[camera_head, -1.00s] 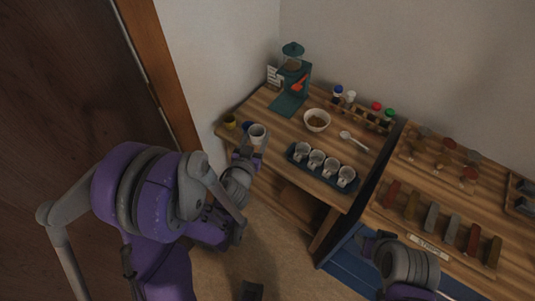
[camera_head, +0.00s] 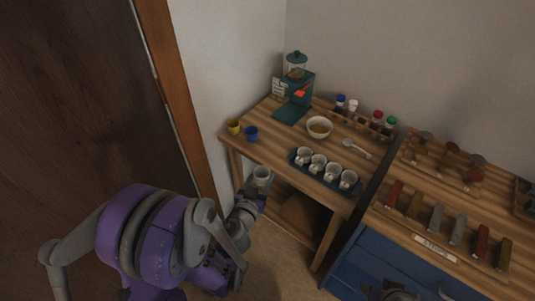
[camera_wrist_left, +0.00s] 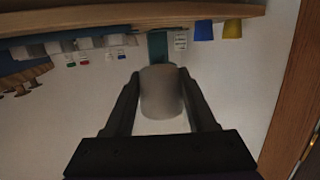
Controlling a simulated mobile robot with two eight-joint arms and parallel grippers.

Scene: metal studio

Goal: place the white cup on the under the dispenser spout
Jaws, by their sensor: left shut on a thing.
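The white cup (camera_head: 262,176) is between the fingers of my left gripper (camera_head: 256,188), in front of the left table's front edge. In the left wrist view the cup (camera_wrist_left: 161,92) sits between both fingers, and the gripper (camera_wrist_left: 160,100) is shut on it. The teal dispenser (camera_head: 300,86) stands at the back of the table, with a clear top and an orange-red spout part (camera_head: 303,92). A flat teal base (camera_head: 290,113) lies in front of it, empty. Part of my right arm shows dimly at the bottom edge; its finger state is unclear.
Yellow (camera_head: 233,127) and blue (camera_head: 252,133) cups stand at the table's left corner. A dark tray (camera_head: 326,181) holds several white cups at the front. A bowl (camera_head: 319,127), a spoon (camera_head: 357,148) and a rack of capped bottles (camera_head: 362,120) stand behind.

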